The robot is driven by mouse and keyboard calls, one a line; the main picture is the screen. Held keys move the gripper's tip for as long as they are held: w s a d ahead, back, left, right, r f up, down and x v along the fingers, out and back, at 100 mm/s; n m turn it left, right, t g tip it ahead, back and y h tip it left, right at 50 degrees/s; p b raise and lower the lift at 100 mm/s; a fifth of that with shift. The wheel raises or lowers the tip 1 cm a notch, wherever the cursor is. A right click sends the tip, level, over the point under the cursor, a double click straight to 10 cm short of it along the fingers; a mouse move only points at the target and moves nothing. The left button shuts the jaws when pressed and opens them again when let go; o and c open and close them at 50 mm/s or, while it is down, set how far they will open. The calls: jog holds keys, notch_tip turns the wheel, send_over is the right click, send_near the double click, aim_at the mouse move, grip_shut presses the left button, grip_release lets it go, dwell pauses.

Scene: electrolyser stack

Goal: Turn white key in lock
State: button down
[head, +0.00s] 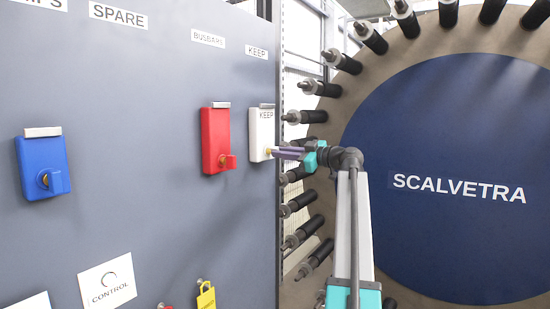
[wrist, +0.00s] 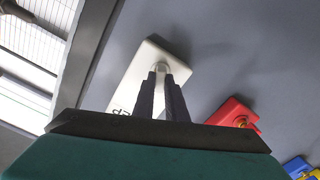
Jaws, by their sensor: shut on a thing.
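The white lock (head: 261,131) hangs on the grey panel under a KEEP label, near the panel's right edge. In the head view my gripper (head: 273,152) reaches in from the right, its fingertips at the lower part of this lock. In the wrist view the white lock (wrist: 148,75) is ahead, and my gripper's two dark fingers (wrist: 161,72) are closed on the white key (wrist: 161,66) at its face. Only a small part of the key shows between the fingertips. The key's turn angle cannot be told.
A red lock (head: 215,140) with a red key is just left, and a blue lock (head: 42,167) is farther left. A yellow padlock (head: 206,297) hangs below. The large stack with bolts and a blue SCALVETRA disc (head: 455,180) stands right of the panel edge.

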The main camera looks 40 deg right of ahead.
jog(key=shift+r+n+b, duration=0.1)
jog(key=shift+n+b, duration=0.9)
jog(key=shift+b, duration=1.2)
jog(key=shift+w+n+b, duration=0.1)
jog(key=shift+n+b, duration=1.2)
jog(key=shift+b, duration=1.5)
jog(key=shift+n+b, duration=0.4)
jog(key=shift+b, duration=0.45)
